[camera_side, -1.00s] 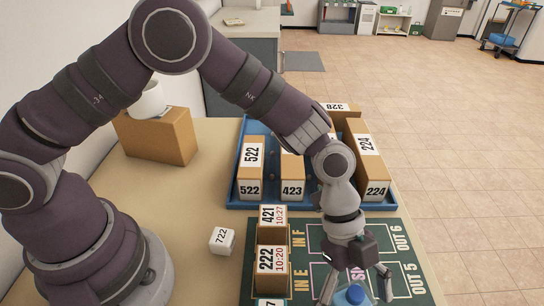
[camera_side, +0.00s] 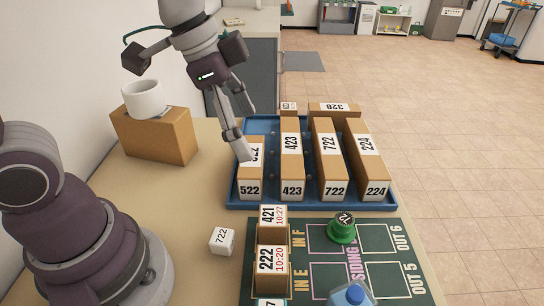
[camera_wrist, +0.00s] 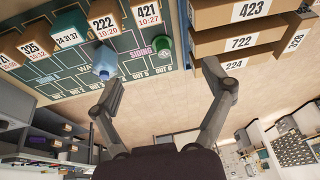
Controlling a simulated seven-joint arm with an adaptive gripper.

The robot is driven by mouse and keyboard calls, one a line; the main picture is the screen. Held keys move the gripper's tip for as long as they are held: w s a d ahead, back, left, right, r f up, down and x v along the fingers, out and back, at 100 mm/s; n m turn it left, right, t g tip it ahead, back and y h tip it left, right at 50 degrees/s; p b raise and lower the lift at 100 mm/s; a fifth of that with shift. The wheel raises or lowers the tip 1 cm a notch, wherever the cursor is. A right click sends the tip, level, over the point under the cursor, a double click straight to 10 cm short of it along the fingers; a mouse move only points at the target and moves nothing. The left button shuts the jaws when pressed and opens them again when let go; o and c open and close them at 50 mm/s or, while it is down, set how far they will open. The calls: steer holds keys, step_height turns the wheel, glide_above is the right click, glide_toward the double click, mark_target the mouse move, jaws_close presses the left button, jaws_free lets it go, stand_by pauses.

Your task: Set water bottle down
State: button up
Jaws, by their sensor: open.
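The water bottle (camera_side: 350,295) is blue and stands on the dark green marked mat (camera_side: 318,240) at the bottom edge of the side view, which cuts off its lower part. In the wrist view the blue bottle (camera_wrist: 105,60) is on the mat, beyond and left of my fingers. My gripper (camera_side: 242,132) is open and empty, raised at the left of the blue tray, well away from the bottle. Its two spread fingers (camera_wrist: 163,78) show in the wrist view with nothing between them.
A blue tray (camera_side: 235,200) holds several numbered boxes. A green round object (camera_side: 342,230) sits on the mat. Numbered boxes (camera_side: 271,262) line the mat's left side. A white cube (camera_side: 222,241) lies left of them. A white mug (camera_side: 145,98) tops a cardboard box (camera_side: 158,135).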

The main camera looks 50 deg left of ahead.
steer(key=s+a+n+t+y, duration=0.2)
steer(key=s+a+n, duration=0.3)
steer(key=a+n, duration=0.2)
steer(key=shift+a+r+n, duration=0.15)
steer(key=shift+n, duration=0.55)
